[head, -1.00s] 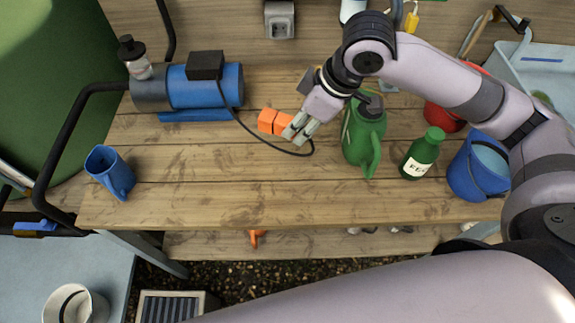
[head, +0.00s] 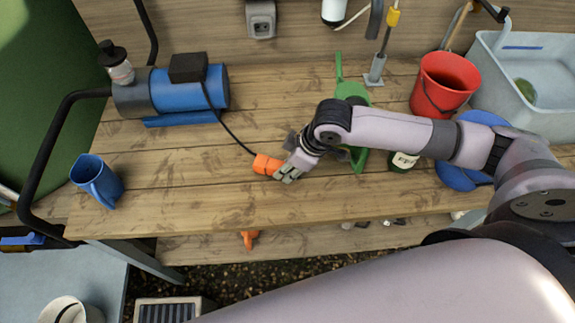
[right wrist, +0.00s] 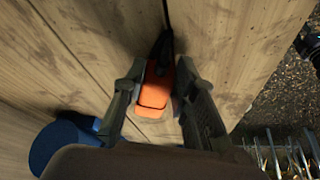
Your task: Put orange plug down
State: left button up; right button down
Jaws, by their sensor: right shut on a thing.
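The orange plug (head: 264,164) is at the end of a black cable (head: 232,134) from the blue pump (head: 190,88). It is over the middle of the wooden workbench (head: 200,205); I cannot tell whether it touches the boards. My right gripper (head: 286,174) is shut on the plug from the right. In the right wrist view the orange plug (right wrist: 154,92) sits between the two dark fingers of the gripper (right wrist: 162,80), with the cable running off its far end. My left gripper is not in view.
A blue jug (head: 97,181) stands at the bench's left. A green watering can (head: 352,91), partly hidden, a green bottle (head: 404,161) and a red bucket (head: 446,82) are at the right. A grey socket (head: 261,18) is on the back wall. The bench's front middle is clear.

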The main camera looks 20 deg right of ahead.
jog(key=c, duration=1.3)
grip_release()
jog(key=shift+f, duration=0.1)
jog(key=v, duration=1.2)
